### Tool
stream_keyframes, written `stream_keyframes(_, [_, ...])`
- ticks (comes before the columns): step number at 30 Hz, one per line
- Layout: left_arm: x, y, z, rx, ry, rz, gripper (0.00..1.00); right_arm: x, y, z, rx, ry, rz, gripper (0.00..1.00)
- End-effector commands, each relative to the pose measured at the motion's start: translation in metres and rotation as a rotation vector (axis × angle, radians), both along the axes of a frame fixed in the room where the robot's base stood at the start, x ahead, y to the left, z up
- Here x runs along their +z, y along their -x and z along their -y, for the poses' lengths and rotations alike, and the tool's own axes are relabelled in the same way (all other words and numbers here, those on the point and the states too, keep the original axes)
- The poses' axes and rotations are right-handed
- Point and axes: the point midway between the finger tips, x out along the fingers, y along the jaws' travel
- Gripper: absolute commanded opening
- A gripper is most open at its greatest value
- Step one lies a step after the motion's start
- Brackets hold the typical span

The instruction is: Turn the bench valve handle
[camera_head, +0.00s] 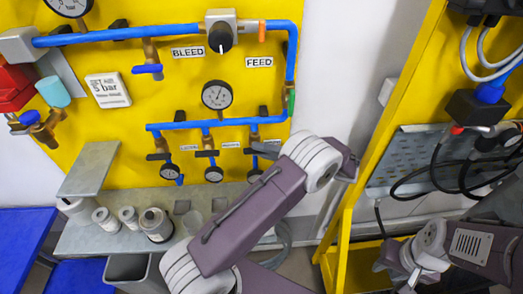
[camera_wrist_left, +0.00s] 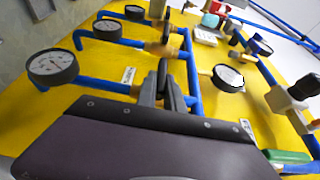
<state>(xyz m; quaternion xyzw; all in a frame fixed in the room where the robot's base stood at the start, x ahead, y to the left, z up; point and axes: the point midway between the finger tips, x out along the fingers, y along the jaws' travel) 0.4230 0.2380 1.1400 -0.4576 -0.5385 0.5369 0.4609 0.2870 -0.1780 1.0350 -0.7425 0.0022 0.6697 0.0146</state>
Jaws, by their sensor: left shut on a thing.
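Three brass valves with dark lever handles sit in a row below the lower blue pipe (camera_head: 190,124) on the yellow panel. My left gripper (camera_head: 265,150) is at the rightmost valve (camera_head: 253,139). In the left wrist view my left gripper (camera_wrist_left: 165,88) is shut on the dark upright valve handle (camera_wrist_left: 162,70), with a finger on each side. The fingers cover much of the handle, so its exact angle is hard to tell. Two other valve handles show at the left (camera_head: 157,157) and middle (camera_head: 206,154). My right arm is at the lower right; its gripper is not visible.
A pressure gauge (camera_head: 216,95) is above the pipe and small gauges hang below the valves, one close to my left gripper (camera_wrist_left: 52,66). A BLEED knob (camera_head: 220,37) is higher up. Jars (camera_head: 156,224) stand on the grey bench. A yellow frame (camera_head: 370,130) rises at right.

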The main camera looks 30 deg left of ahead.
Motion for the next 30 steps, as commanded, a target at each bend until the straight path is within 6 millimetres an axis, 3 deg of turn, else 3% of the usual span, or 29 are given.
stream_keyframes(14, [-0.0019,0.0005,0.0001,0.000,-0.007,-0.009,0.00,-0.0009,0.0000,0.0000,0.000,0.000,0.000,0.34])
stream_keyframes(15, [-0.0019,0.0005,0.0001,0.000,-0.007,-0.009,0.23,-0.0009,0.0000,0.0000,0.000,0.000,0.000,0.34])
stream_keyframes(17, [-0.0018,0.0005,0.0001,0.000,-0.007,-0.009,0.34,-0.0009,0.0000,0.0000,0.000,0.000,0.000,0.34])
stream_keyframes(30, [-0.0013,0.0000,-0.0010,0.001,-0.007,-0.006,0.34,-0.0012,0.0000,0.0000,0.000,0.000,0.000,0.34])
